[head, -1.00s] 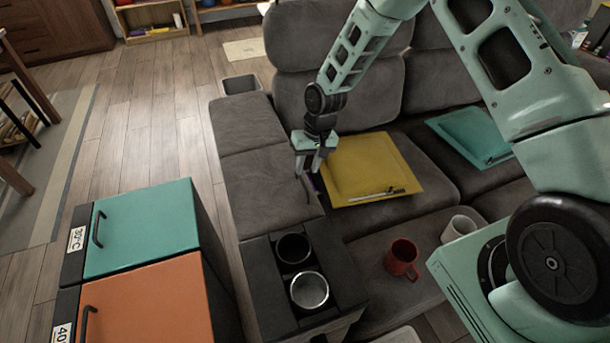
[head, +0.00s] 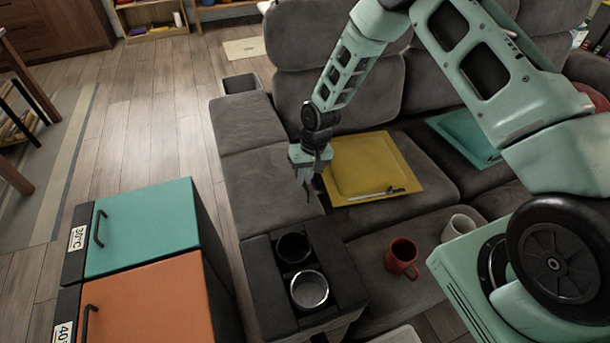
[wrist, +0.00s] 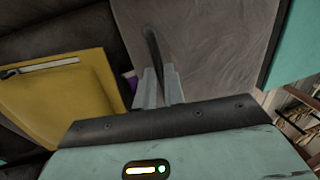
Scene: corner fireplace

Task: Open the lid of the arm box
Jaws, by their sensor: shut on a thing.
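The arm box is part of the sofa's left arm, and its grey padded lid (head: 268,185) lies flat in the head view. The lid also fills the upper middle of the wrist view (wrist: 215,45). My gripper (head: 308,184) is at the lid's right edge, beside the seat. In the wrist view its two fingers (wrist: 158,82) are closed around a thin dark strip (wrist: 152,45), which looks like the lid's handle or pull strap. The fingers hide the strip's lower end. I see no gap under the lid.
A yellow cushion or tray (head: 372,165) with a pen-like item lies on the seat to the right. A cup-holder console (head: 262,280) is in front of the lid. A red mug (head: 402,258) and a white mug (head: 458,228) stand on the near seat. Teal (head: 150,225) and orange (head: 150,300) cabinets stand left.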

